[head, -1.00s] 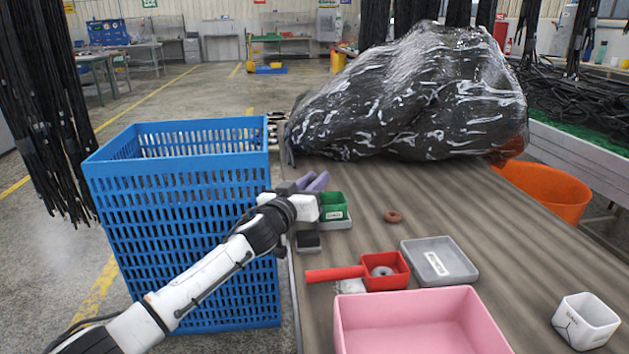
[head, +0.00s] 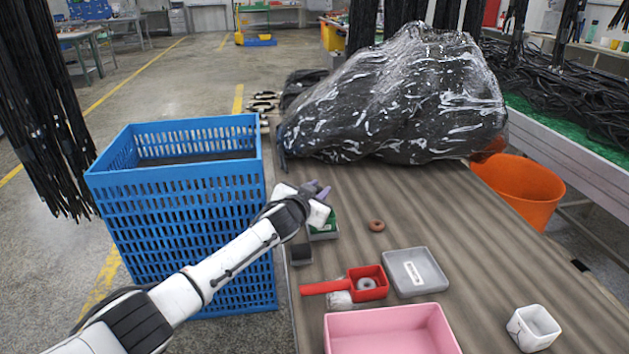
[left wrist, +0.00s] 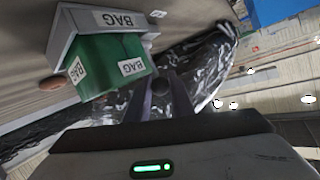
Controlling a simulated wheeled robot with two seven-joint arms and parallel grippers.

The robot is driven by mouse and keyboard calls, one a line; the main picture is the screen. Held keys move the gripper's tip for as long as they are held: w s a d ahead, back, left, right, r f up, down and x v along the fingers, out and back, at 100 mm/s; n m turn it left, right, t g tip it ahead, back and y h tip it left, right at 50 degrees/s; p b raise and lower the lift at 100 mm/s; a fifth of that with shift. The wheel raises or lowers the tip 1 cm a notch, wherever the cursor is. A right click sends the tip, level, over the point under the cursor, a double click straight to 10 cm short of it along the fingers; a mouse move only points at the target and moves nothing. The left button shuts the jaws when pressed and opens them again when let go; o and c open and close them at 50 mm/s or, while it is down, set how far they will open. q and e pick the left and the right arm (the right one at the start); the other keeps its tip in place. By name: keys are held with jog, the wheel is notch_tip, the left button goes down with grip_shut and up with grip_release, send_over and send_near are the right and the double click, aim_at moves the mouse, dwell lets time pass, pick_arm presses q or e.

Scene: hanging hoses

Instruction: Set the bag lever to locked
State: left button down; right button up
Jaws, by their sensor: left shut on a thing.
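The bag lever's green housing (head: 320,218), on a grey base, stands at the table's left edge beside the blue crate, partly hidden by my left gripper (head: 320,189). In the left wrist view the green housing (left wrist: 108,66) carries several BAG labels. A dark round knob (left wrist: 160,87), which looks like the lever's end, sits between the purple fingers of my left gripper (left wrist: 156,100). That gripper is shut on it, just beside the housing. The lever's shaft and its lock marking are hidden. My right gripper is not in view.
A blue slatted crate (head: 185,220) stands left of the table. A large black plastic-wrapped bundle (head: 400,100) covers the table's far end. A red holder (head: 370,284), grey tray (head: 418,272), pink bin (head: 390,330), white cup (head: 533,328) and brown ring (head: 376,225) lie nearer.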

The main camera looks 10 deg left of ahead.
pick_arm(q)
jog(key=shift+d+f, duration=0.1)
jog(key=shift+d, duration=0.05)
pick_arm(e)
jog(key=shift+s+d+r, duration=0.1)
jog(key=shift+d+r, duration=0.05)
pick_arm(q)
jog(key=c, duration=1.5)
grip_release()
jog(key=shift+m, duration=0.3)
jog(key=shift+c, duration=0.2)
jog(key=shift+p, duration=0.35)
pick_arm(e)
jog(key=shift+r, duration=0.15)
